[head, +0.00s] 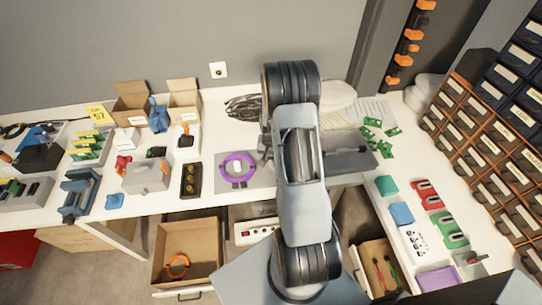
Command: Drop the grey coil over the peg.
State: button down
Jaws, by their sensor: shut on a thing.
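A purple ring (253,164) lies on or just above a grey square plate (224,184) on the bench, left of my arm. A small pale upright thing (238,170), possibly the peg, shows inside the ring. My gripper (265,149) is mostly hidden behind my own forearm; only a small part shows at its left edge, close to the ring's right side. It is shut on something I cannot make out. A heap of dark grey looped cable (243,107) lies farther back; I cannot tell whether it is the grey coil.
A black tray (191,180) and a grey box (146,175) stand left of the plate. Open cartons (131,104) stand behind. A pulled-out drawer (199,240) below holds an orange ring (177,266). Green boards (381,130) and drawer racks (480,140) are at right.

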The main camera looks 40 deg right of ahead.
jog(key=shift+f+b, duration=0.4)
jog(key=shift+f, duration=0.2)
jog(key=c, duration=0.8)
grip_release()
jog(key=shift+r, duration=0.1)
jog(key=shift+c, duration=0.2)
jog(key=shift+r, duration=0.1)
notch_tip(320, 180, up, 14)
jog(key=shift+f, duration=0.2)
